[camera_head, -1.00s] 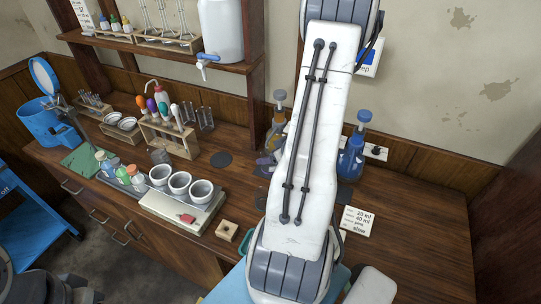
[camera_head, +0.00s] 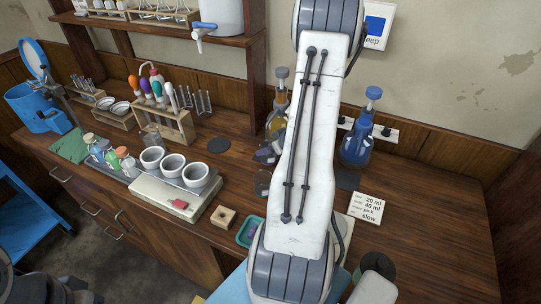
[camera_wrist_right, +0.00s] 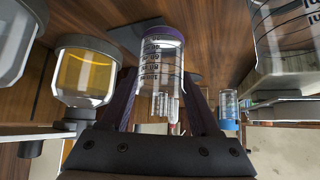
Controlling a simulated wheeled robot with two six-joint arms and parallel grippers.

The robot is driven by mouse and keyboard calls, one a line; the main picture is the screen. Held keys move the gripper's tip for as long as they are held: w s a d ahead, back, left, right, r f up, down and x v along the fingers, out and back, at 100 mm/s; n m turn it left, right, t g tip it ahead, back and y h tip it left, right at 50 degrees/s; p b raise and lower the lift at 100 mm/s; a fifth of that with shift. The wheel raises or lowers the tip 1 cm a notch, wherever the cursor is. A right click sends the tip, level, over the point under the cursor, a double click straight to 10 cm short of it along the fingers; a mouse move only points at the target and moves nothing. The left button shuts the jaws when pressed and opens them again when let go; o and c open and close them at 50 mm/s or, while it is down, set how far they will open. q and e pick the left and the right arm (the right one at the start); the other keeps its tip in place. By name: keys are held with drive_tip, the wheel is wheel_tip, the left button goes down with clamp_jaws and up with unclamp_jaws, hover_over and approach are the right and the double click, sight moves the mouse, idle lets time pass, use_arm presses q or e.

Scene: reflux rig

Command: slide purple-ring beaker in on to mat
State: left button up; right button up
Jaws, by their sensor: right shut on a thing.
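In the right wrist view, the purple-ring beaker (camera_wrist_right: 163,48) is clear with dark graduation marks, its purple ring at the picture's top end, by the wooden table. My right gripper (camera_wrist_right: 165,103) is shut on it, one dark finger on each side. A dark grey flat patch (camera_wrist_right: 128,36), which looks like a mat, lies just behind the ring; I cannot tell whether the beaker rests on it. In the head view my white arm hides the beaker and this gripper.
An amber flask (camera_wrist_right: 86,72) stands close beside the gripper, and large glassware (camera_wrist_right: 285,35) is on the other side. The blue bottle (camera_head: 359,138), a white card (camera_head: 366,208) and a teal tray (camera_head: 248,232) are near my arm. The right tabletop is largely clear.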

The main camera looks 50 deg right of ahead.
sight(267, 142)
drive_tip(key=w+d, duration=0.2)
drive_tip(key=w, duration=0.1)
drive_tip(key=shift+w+d+p, duration=0.15)
drive_tip(key=shift+d+p, duration=0.25)
drive_tip(key=shift+f, duration=0.55)
drive_tip(key=shift+f, duration=0.1)
drive_tip(key=o, duration=1.4)
drive_tip(key=v, duration=1)
drive_tip(key=shift+s+p, duration=0.25)
drive_tip(key=shift+p, duration=0.05)
